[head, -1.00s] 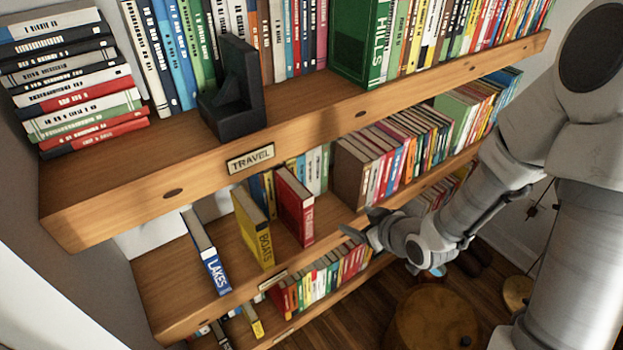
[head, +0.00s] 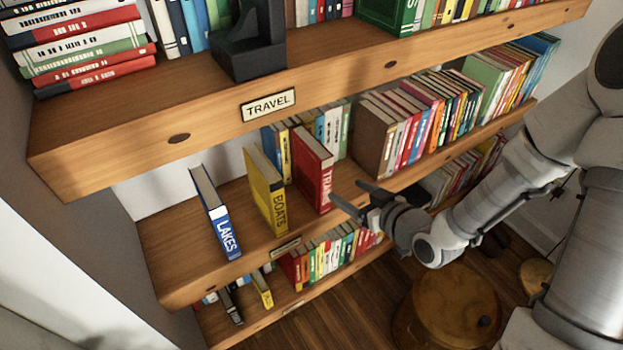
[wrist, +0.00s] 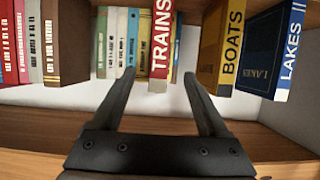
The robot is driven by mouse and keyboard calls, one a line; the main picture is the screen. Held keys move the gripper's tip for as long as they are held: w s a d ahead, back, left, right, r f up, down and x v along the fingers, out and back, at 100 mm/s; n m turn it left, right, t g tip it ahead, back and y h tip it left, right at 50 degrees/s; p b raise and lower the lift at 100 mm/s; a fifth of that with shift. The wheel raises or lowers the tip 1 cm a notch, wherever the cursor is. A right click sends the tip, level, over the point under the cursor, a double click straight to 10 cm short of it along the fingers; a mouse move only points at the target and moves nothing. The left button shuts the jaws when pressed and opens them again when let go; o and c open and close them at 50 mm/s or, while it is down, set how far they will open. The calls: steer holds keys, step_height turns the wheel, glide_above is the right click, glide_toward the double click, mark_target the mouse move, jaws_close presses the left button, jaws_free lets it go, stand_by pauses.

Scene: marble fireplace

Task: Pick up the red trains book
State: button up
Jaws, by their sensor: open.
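The red trains book (head: 314,178) stands upright on the middle shelf in the head view, to the right of the yellow boats book. In the wrist view the trains book (wrist: 161,45) shows its red spine with white letters, near the middle of the picture. My gripper (head: 346,194) is open in front of the shelf, just to the right of the trains book. In the wrist view its two fingers (wrist: 160,75) point toward the shelf, with the trains spine between their tips in the picture. The gripper holds nothing and appears apart from the book.
The yellow boats book (head: 266,192) and the blue lakes book (head: 217,215) stand left of the trains book, with gaps between. A brown book (head: 374,140) heads a row at right. The upper shelf (head: 180,135) hangs above, with a travel label (head: 268,103).

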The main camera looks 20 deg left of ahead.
mark_target(326, 180)
steer(key=shift+w+a+f+b, duration=0.25)
steer(key=shift+a+f+b, duration=0.25)
steer(key=shift+b, duration=2.3)
steer(key=b+x, duration=0.2)
steer(key=x, duration=0.7)
steer(key=shift+w+a, duration=0.15)
steer(key=shift+w, duration=0.05)
steer(key=b+x, duration=0.1)
steer(key=x, duration=0.1)
steer(key=b+x, duration=0.1)
steer(key=x, duration=0.1)
steer(key=shift+f, duration=0.45)
steer(key=shift+w+a+f, duration=0.1)
steer(key=shift+w+a, duration=0.2)
steer(key=shift+w, duration=0.1)
jaws_close()
